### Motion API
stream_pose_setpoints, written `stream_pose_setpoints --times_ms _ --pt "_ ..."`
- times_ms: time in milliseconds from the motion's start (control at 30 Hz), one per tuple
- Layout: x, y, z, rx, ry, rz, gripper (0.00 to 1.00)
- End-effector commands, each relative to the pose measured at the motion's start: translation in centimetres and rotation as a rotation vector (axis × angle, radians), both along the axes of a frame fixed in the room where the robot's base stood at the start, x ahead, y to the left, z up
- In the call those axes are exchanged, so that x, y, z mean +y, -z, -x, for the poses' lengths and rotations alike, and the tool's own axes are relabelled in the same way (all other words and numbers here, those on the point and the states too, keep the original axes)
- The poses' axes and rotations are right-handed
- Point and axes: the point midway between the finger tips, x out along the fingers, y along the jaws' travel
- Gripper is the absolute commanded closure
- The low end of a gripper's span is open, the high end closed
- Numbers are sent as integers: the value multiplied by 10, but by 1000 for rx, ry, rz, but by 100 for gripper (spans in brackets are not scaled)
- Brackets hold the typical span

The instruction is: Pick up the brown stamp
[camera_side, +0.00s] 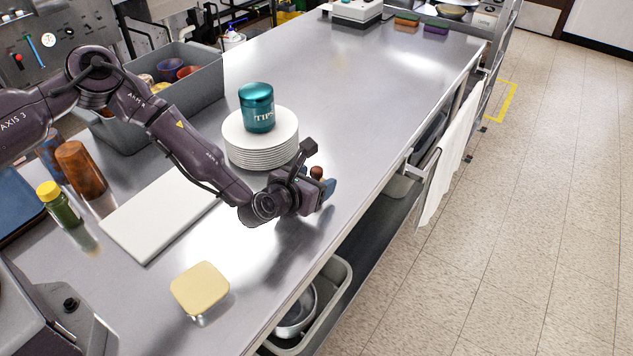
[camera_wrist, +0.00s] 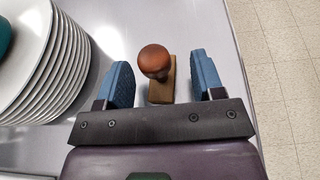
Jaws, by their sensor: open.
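The brown stamp (camera_wrist: 155,62) has a round, reddish-brown knob on a tan rectangular base, and it stands upright on the steel counter. In the wrist view it lies between the two blue fingers of my gripper (camera_wrist: 162,82), with a gap showing on each side. In the side view only the knob of the stamp (camera_side: 317,172) shows clearly, beside the blue fingers of my gripper (camera_side: 326,188); its base is hidden there. My gripper is open and holds nothing.
A stack of white plates (camera_side: 262,155) stands close by on the left, with a teal TIPS jar (camera_side: 257,108) on top. A white board (camera_side: 160,215) and a container with a yellow lid (camera_side: 199,289) lie nearer. The counter's edge is close on the right.

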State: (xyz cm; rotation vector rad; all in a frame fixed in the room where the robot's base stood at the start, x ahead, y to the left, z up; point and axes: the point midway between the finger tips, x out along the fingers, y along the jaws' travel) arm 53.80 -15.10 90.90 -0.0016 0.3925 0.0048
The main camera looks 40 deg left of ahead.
Motion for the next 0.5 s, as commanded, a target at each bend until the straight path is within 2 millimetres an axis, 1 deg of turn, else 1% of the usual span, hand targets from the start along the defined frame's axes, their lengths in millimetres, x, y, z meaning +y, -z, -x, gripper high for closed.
stream_pose_setpoints --times_ms 33,133,367,400,467,500 --pt "0 2 -5 -1 -1 0 38" --pt "0 4 -11 -1 0 -1 38" --pt "0 5 -12 0 0 -1 38" --pt "0 5 -12 0 0 -1 41" --pt "0 5 -12 0 0 -1 54" --pt "0 5 -12 0 0 -1 64"
